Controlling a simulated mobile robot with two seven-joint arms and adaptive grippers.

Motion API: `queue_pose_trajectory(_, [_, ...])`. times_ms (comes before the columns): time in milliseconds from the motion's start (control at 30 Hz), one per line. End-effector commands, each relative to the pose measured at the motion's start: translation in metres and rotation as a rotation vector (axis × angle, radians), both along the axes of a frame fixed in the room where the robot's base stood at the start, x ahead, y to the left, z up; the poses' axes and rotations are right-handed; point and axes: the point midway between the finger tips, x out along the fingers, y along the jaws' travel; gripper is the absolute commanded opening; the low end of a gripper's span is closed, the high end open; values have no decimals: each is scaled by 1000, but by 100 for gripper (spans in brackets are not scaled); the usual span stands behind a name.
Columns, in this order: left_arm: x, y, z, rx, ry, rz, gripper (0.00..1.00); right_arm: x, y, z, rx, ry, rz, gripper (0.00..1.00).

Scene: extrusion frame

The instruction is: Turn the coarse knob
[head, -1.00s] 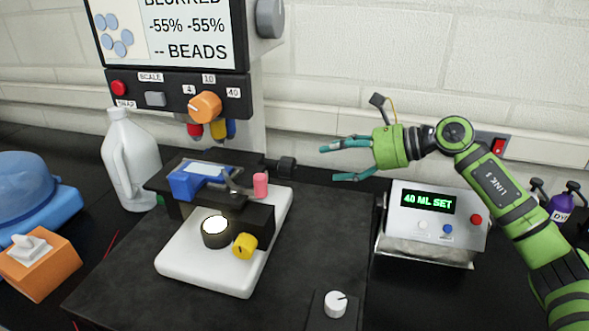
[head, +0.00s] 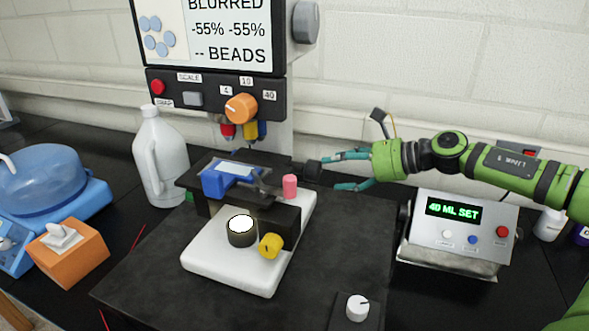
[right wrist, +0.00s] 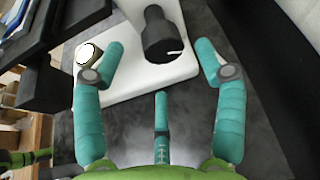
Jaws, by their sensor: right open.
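The black coarse knob (head: 312,172) sticks out from the right side of the microscope (head: 262,232). In the right wrist view the knob (right wrist: 163,38) is a dark cylinder with a white mark on its end. My right gripper (head: 332,173) is open and empty, just right of the knob, its teal fingers pointing left at it. In the right wrist view its fingertips (right wrist: 160,60) spread to either side of the knob, with a clear gap on both sides. Whether the tips reach past the knob's end is hard to tell.
A yellow knob (head: 270,246) and pink cylinder (head: 289,186) are close by on the microscope. A grey box reading "40 ML SET" (head: 460,234) stands right, below my right arm. The screen (head: 205,35) reads "BLURRED". A white jug (head: 161,160) stands left.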

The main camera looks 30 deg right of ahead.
Motion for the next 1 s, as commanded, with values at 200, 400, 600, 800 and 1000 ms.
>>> queue_pose_trajectory(200, [11,-1,28,-2,-17,0,43,15,13,1,8,-3,3,72])
queue_pose_trajectory(400, [16,-1,50,-3,-26,0,43,34,26,-9,8,-4,2,72])
queue_pose_trajectory(600, [15,-1,60,-2,-24,0,43,48,35,-20,5,-2,2,72])
queue_pose_trajectory(800, [13,-1,61,-1,-20,0,43,51,38,-24,3,-1,1,72])
queue_pose_trajectory(1000, [10,0,60,-1,-15,0,43,51,38,-25,2,-1,1,64])
